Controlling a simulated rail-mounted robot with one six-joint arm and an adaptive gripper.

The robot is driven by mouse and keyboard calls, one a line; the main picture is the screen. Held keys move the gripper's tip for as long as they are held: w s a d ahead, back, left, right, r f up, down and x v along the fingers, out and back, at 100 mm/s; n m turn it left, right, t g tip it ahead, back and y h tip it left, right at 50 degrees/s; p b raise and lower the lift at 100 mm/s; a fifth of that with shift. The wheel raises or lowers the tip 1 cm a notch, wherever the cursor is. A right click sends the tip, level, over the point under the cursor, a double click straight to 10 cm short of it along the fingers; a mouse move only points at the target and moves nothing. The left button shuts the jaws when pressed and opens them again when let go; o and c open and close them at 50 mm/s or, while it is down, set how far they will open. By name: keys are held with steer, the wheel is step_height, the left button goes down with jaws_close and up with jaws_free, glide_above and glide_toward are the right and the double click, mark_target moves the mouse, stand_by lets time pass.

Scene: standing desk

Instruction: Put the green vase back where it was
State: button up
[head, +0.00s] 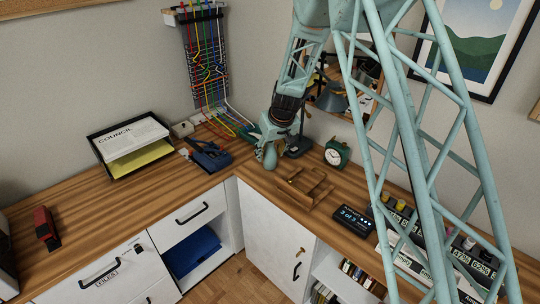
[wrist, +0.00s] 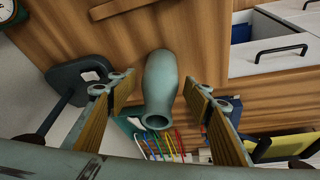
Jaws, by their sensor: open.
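The green vase (head: 270,158) stands on the wooden desk near the inner corner in the head view. In the wrist view the vase (wrist: 160,85) lies between the two fingers, its round open mouth toward the camera. My gripper (head: 264,143) is at the vase, reaching down from above and behind. In the wrist view my gripper (wrist: 159,78) is open, with a visible gap between each finger and the vase. No mark of the vase's former place can be made out.
A green clock (head: 336,153) and a wooden stand (head: 304,187) are to the right. A dark lamp base (wrist: 92,72) is close beside one finger in the wrist view. A blue tool (head: 208,155), coloured cables (head: 218,122) and a paper tray (head: 130,147) are to the left.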

steer(key=p+v, duration=0.1)
steer(key=v, duration=0.9)
steer(key=shift+r, duration=0.15)
stand_by(0.9)
